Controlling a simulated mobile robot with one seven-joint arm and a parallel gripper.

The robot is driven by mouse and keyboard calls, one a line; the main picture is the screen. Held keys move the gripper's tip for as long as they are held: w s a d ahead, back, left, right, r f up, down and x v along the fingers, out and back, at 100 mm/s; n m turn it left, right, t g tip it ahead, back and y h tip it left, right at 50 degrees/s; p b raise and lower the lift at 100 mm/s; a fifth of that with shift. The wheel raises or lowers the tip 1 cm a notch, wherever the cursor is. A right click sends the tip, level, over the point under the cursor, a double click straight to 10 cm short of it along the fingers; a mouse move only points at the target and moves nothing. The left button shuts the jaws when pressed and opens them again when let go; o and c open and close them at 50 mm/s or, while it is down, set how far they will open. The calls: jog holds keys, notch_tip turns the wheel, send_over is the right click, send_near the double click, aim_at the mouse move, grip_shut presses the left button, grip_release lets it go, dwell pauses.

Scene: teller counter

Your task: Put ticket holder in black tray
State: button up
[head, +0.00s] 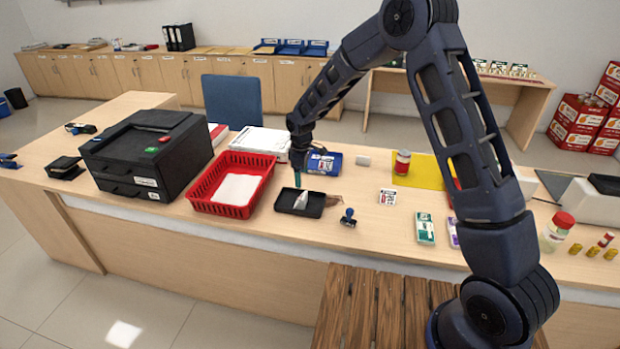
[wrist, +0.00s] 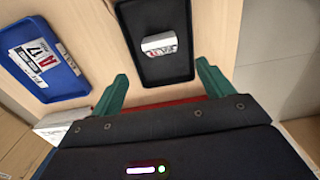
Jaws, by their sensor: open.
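The black tray (head: 313,210) lies on the counter right of the red basket, and it fills the upper middle of the wrist view (wrist: 155,14). A small white, tent-shaped piece with a printed label, apparently the ticket holder (head: 301,201), sits inside the tray. In the wrist view the ticket holder (wrist: 158,44) rests on the tray floor, apart from both fingers. My gripper (head: 298,181) is over the back part of the tray. Its green fingers stand wide apart with nothing between them in the wrist view (wrist: 162,74).
The red basket (head: 195,190) with paper stands left of the tray. A blue labelled item (head: 328,163) lies behind it, and a blue-handled stamp (head: 348,217) stands to the right. A black printer-like box (head: 130,160) is farther left. The counter's front edge is close.

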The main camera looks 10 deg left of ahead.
jog(key=shift+r, duration=0.2)
jog(key=d+r+m+t, duration=0.1)
jog(key=d+r+m, duration=0.3)
jog(key=d+r, duration=0.95)
jog(key=d+r+m+t, duration=0.1)
jog(key=d+r+m, duration=0.3)
jog(key=d+r, duration=0.95)
jog(key=s+d+r+m+t, duration=0.1)
jog(key=s+d+r+m, duration=0.1)
jog(key=s+d, duration=0.45)
jog(key=s+d+r+m, duration=0.2)
jog(key=s+d+m, duration=0.15)
jog(key=d, duration=0.55)
jog(key=s+d+m, duration=0.2)
jog(key=s+d, duration=0.3)
jog(key=s, duration=0.2)
jog(key=s+d+m+t, duration=0.1)
jog(key=s+d+m, duration=0.1)
jog(key=s+d, duration=0.2)
jog(key=s, duration=0.3)
jog(key=shift+d+t, duration=0.3)
jog(key=shift+d, duration=0.1)
